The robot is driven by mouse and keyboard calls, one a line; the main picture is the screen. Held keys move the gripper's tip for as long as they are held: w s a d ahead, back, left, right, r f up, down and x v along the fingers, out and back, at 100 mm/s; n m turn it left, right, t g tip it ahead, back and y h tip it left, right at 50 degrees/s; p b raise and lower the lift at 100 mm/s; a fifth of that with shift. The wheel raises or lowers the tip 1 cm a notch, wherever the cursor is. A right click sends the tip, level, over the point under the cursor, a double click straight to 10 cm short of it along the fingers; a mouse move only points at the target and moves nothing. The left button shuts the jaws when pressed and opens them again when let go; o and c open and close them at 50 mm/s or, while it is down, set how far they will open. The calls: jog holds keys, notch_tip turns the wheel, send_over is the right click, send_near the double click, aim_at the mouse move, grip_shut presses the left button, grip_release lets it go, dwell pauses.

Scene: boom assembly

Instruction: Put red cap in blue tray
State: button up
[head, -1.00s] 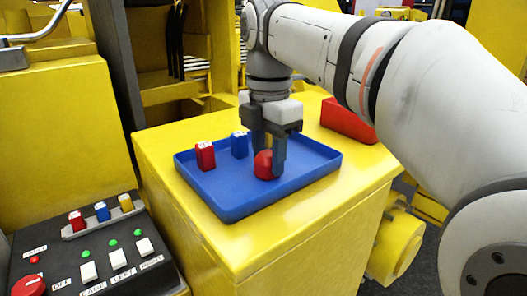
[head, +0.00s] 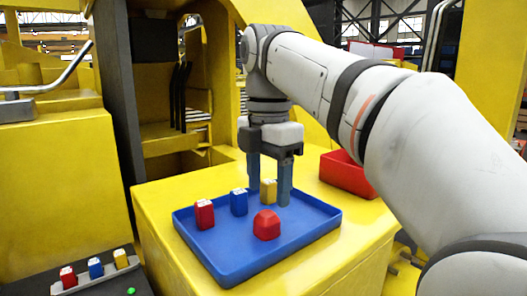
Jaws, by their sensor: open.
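The red cap (head: 267,225), a rounded red piece, rests in the blue tray (head: 236,272), toward its right front part. My gripper (head: 269,198) is open and empty, with its fingers pointing down just behind and above the red cap. It is apart from the cap. A red block (head: 204,214), a blue block (head: 239,202) and a yellow block (head: 268,191) also stand in the tray. The yellow block shows between my fingers, farther back.
A red bin (head: 346,174) stands behind the tray on the right of the yellow surface (head: 165,197). A control panel with a row of small coloured caps (head: 96,267) is at the lower left. A yellow housing rises behind.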

aim_at(268, 213)
notch_tip(268, 213, up, 6)
jog(key=shift+p, duration=0.35)
jog(key=shift+r, duration=0.1)
